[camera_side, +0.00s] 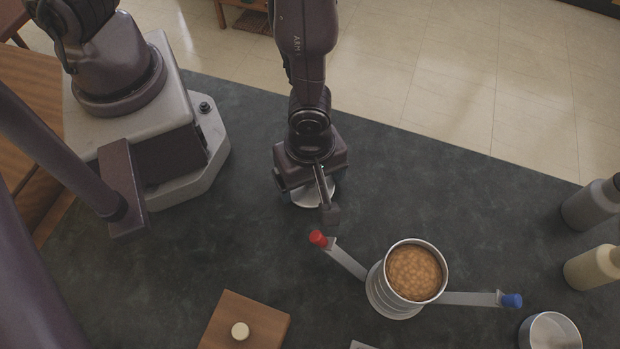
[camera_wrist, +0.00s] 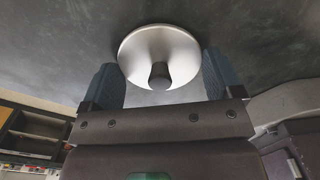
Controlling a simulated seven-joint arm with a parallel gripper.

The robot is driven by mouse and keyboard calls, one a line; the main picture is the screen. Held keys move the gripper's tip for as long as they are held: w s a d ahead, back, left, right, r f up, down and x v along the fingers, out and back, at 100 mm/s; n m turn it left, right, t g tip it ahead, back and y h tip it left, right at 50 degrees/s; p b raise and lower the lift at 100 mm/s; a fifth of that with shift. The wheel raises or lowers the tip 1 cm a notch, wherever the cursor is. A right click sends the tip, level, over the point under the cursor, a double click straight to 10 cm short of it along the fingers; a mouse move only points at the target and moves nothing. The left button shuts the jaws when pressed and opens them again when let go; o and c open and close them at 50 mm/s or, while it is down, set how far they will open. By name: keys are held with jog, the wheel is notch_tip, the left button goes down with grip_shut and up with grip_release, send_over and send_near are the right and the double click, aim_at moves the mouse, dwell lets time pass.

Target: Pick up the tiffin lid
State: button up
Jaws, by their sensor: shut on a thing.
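The tiffin lid (camera_wrist: 185,55) is a round steel disc with a dark knob at its centre in the wrist view. My gripper (camera_wrist: 160,68) has its two blue-grey fingers on either side of the lid and is shut on it. In the side view, my gripper (camera_side: 308,190) points down at the dark counter and mostly covers the lid (camera_side: 322,192). I cannot tell whether the lid touches the counter. The open steel tiffin canister (camera_side: 392,298), filled with brown beans (camera_side: 414,273), stands to the lower right, apart from my gripper.
Clamp arms with a red tip (camera_side: 318,239) and a blue tip (camera_side: 511,300) spread from the canister. A wooden block with a pale knob (camera_side: 262,318) lies lower left. An empty steel bowl (camera_side: 549,332) and two bottles (camera_side: 592,205) (camera_side: 594,269) stand right.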

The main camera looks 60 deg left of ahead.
notch_tip(320, 180, up, 9)
jog(key=shift+r, duration=0.1)
jog(key=shift+w+d+r, duration=0.1)
jog(key=shift+d+r, duration=0.1)
jog(key=shift+r, duration=0.05)
jog(key=w+d+r+m, duration=0.25)
jog(key=d+m, duration=0.35)
jog(key=d, duration=0.4)
jog(key=w+d+r+m, duration=0.2)
jog(key=d+r+m, duration=0.3)
jog(key=d, duration=0.5)
jog(key=shift+m, duration=0.5)
jog(key=shift+f, duration=3.15)
jog(key=shift+f, duration=0.6)
jog(key=o, duration=0.7)
